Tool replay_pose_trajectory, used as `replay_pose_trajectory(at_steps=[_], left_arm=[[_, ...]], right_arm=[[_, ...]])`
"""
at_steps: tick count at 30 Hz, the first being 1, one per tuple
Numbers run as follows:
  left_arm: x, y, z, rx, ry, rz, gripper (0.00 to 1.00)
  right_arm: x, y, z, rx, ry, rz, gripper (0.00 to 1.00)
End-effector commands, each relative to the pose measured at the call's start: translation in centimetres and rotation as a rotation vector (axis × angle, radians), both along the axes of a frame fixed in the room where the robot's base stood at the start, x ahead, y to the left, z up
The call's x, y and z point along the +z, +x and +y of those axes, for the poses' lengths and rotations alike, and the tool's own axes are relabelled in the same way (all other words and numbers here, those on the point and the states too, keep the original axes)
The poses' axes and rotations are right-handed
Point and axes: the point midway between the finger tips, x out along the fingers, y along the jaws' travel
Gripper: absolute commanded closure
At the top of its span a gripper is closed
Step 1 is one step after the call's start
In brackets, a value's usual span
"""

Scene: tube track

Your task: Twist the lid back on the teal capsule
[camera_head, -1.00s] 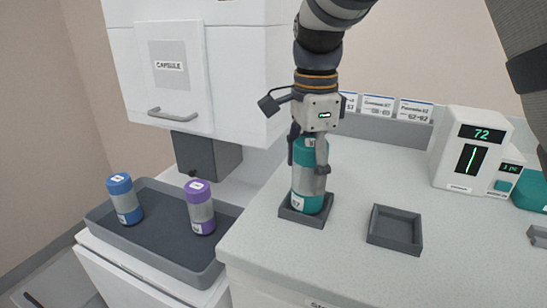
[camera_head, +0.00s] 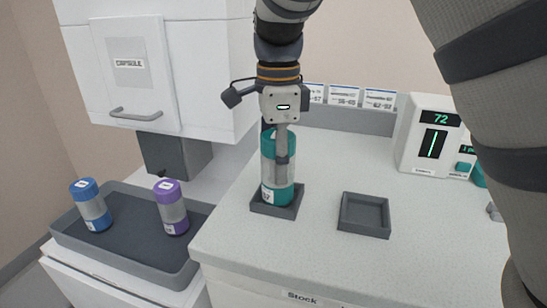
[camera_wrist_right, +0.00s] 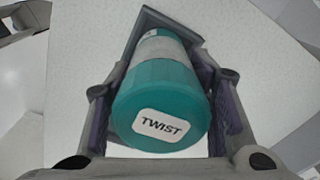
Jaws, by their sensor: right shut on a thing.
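The teal capsule (camera_head: 279,195) stands upright in a square dark holder (camera_head: 288,209) on the white counter. Its teal lid (camera_head: 268,146) sits on top, partly hidden by my gripper. My right gripper (camera_head: 281,150) points straight down with its fingers around the lid, shut on it. In the right wrist view the lid (camera_wrist_right: 160,106) faces the camera with a "TWIST" label, between the two fingers (camera_wrist_right: 165,118). The capsule's clear body (camera_wrist_right: 160,47) shows beyond it. My left gripper is not in view.
An empty square holder (camera_head: 364,216) is on the counter to the right. A grey tray (camera_head: 130,254) at the left holds a blue capsule (camera_head: 90,205) and a purple capsule (camera_head: 171,207). A white device (camera_head: 424,137) reading 72 stands at the back right. The cabinet marked CAPSULE (camera_head: 130,75) is closed.

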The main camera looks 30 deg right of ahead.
Motion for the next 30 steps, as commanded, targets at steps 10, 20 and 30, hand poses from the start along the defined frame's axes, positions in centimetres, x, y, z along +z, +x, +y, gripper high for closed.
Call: replay_pose_trajectory(at_steps=[10, 20, 30], left_arm=[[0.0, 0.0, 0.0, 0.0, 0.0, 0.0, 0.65], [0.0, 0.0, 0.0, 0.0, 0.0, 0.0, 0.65], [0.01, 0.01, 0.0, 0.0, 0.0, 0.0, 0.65]], right_arm=[[-0.05, -0.04, 0.01, -0.119, -0.001, 0.003, 0.3], [-0.03, -0.04, 0.02, -0.117, 0.0, 0.001, 0.29], [0.54, 0.04, 0.0, -0.117, 0.0, -0.002, 0.29]])
